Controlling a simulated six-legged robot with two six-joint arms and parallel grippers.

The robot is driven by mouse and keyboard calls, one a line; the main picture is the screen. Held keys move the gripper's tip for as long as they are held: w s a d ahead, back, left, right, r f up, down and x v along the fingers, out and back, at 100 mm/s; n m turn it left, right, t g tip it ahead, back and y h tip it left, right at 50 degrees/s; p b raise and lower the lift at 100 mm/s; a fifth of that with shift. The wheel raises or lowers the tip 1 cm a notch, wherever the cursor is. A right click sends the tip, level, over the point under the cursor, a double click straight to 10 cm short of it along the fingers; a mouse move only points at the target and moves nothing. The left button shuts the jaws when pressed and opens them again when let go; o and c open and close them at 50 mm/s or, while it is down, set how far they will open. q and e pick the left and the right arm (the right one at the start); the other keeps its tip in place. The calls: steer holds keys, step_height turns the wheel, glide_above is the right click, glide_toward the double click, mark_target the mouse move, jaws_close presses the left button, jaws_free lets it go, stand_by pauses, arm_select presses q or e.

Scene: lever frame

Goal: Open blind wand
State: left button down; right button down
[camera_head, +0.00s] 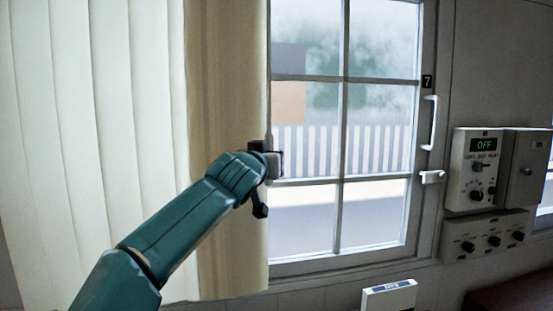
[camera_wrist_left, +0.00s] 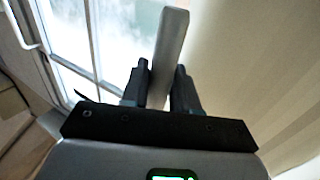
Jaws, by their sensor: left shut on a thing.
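The blind (camera_head: 130,110) is made of cream vertical slats and hangs over the left part of the head view. Its right edge lies beside the window's visible panes. The wand is a pale grey bar (camera_wrist_left: 171,42) that stands between the two dark fingers of my left gripper (camera_wrist_left: 161,88) in the left wrist view. In the head view my left gripper (camera_head: 264,165) is at the blind's right edge, shut on the wand. The wand is mostly hidden there by the gripper. My right gripper is not in view.
The window (camera_head: 345,130) has a white frame and a white handle (camera_head: 429,122) at its right side. Control boxes (camera_head: 475,170) with an OFF display are on the right wall. A small white box (camera_head: 389,297) stands low at the bottom. The space before the panes is clear.

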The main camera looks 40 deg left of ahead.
arm_select(q)
steer(key=shift+s+a+r, duration=0.15)
steer(key=shift+s+a, duration=0.65)
steer(key=shift+s, duration=0.15)
steer(key=shift+w+d, duration=0.1)
steer(key=shift+w, duration=0.05)
steer(key=c, duration=1)
jaws_free()
steer(key=shift+c, duration=0.2)
steer(key=shift+o, duration=0.2)
